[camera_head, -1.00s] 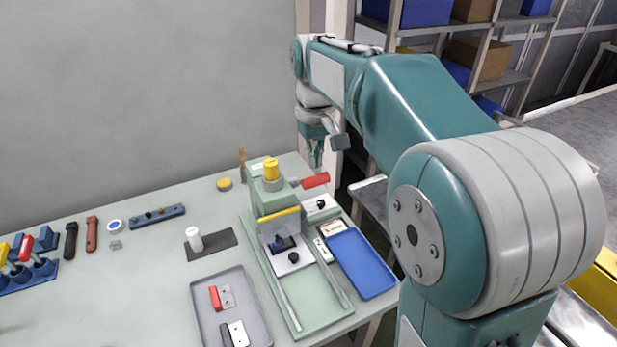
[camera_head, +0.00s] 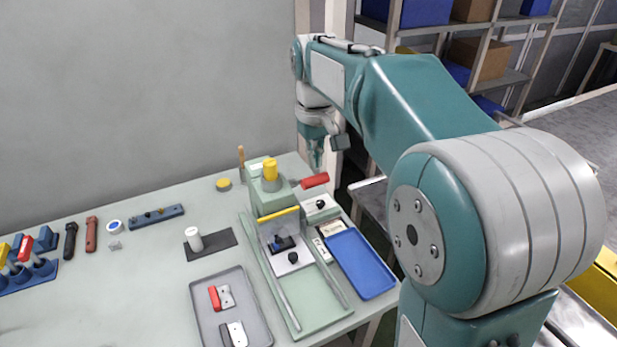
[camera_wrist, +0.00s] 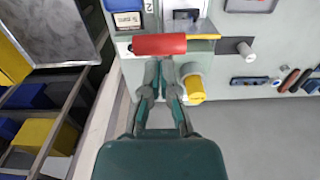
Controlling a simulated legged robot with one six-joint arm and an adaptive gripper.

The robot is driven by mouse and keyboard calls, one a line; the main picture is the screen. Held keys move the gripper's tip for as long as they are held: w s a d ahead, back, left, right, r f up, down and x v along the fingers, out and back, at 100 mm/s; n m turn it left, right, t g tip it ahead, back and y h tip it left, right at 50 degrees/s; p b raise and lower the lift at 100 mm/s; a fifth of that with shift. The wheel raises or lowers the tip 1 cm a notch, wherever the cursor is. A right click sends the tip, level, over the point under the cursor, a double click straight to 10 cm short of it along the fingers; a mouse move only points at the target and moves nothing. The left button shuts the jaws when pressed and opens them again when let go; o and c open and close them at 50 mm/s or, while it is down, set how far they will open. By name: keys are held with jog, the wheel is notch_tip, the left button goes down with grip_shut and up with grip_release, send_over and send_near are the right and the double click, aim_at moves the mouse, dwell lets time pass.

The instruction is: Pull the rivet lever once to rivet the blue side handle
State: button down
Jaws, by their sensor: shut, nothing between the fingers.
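The rivet lever has a red grip (camera_head: 314,180) that sticks out to the right of the pale green press (camera_head: 268,198). In the wrist view the red grip (camera_wrist: 160,44) lies crosswise just beyond my fingertips. My gripper (camera_head: 316,166) is shut and empty, close above and behind the red grip; I cannot tell whether it touches. It also shows in the wrist view (camera_wrist: 167,62). The yellow-topped cylinder (camera_head: 270,169) stands on the press.
A blue tray (camera_head: 362,262) lies right of the press. A grey tray (camera_head: 200,300) with red and black handle parts is at front left. A white cylinder stands on a dark mat (camera_head: 222,240). Several tools and handles lie at the left. The wall is behind.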

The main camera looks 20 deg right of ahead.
dwell(0.3)
jog(key=shift+s+d+f, duration=0.1)
jog(key=shift+s+f, duration=0.1)
jog(key=shift+f, duration=0.8)
jog(key=shift+s+a+f, duration=0.1)
jog(key=shift+s+f, duration=0.05)
jog(key=shift+f, duration=0.85)
jog(key=shift+s+d+f, duration=0.1)
jog(key=shift+s+f, duration=0.1)
jog(key=shift+f, duration=0.8)
jog(key=shift+s+d+f, duration=0.1)
jog(key=shift+s+f, duration=0.3)
jog(key=shift+f, duration=0.45)
jog(key=shift+s+d+f, duration=0.1)
jog(key=shift+s+f, duration=0.3)
jog(key=shift+f, duration=0.45)
jog(key=shift+s+d+f, duration=0.1)
jog(key=shift+s+f, duration=0.3)
jog(key=shift+f, duration=0.45)
notch_tip(320, 180, up, 17)
send_over(317, 183)
jog(key=s, duration=0.4)
jog(key=shift+w+d, duration=0.2)
jog(key=shift+d, duration=0.2)
